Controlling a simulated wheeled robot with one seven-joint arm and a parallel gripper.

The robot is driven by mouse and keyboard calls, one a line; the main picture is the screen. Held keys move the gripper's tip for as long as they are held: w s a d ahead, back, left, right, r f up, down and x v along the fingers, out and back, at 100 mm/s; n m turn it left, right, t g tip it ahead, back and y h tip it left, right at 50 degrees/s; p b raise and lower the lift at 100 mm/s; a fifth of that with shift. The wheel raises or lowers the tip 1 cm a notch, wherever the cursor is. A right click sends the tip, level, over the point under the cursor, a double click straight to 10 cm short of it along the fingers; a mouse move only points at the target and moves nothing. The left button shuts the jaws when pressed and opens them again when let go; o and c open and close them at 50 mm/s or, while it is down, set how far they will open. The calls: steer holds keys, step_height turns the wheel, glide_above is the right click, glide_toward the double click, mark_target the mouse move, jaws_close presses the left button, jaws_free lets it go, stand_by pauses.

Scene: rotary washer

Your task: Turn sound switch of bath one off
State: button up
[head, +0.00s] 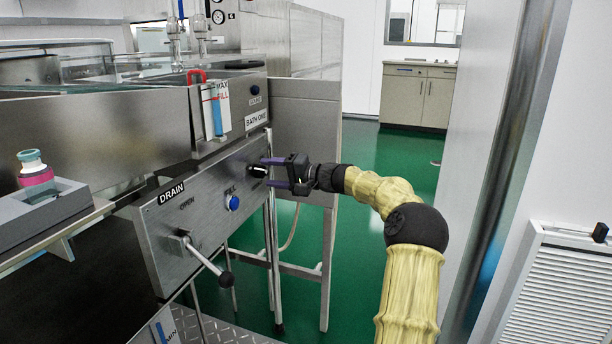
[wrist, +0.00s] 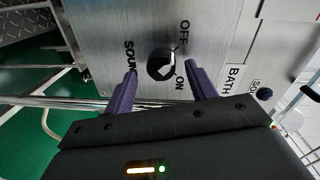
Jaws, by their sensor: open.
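The sound switch, a black round knob (wrist: 161,64) on the steel panel, sits between the printed words OFF, ON and SOUND in the wrist view. A light-coloured mark on it lies on the side towards ON; its exact setting is hard to tell. The knob (head: 258,171) also shows at the right end of the panel in the head view. My gripper (wrist: 161,72) is open, its two purple fingers on either side of the knob. In the head view my gripper (head: 268,172) faces the panel. I cannot tell whether the fingers touch the knob.
Green floor (head: 400,165) is clear to the right.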

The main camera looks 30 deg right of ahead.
steer(key=p+v, duration=0.4)
steer(key=v, duration=1.2)
steer(key=shift+s, duration=0.15)
steer(key=shift+d, duration=0.1)
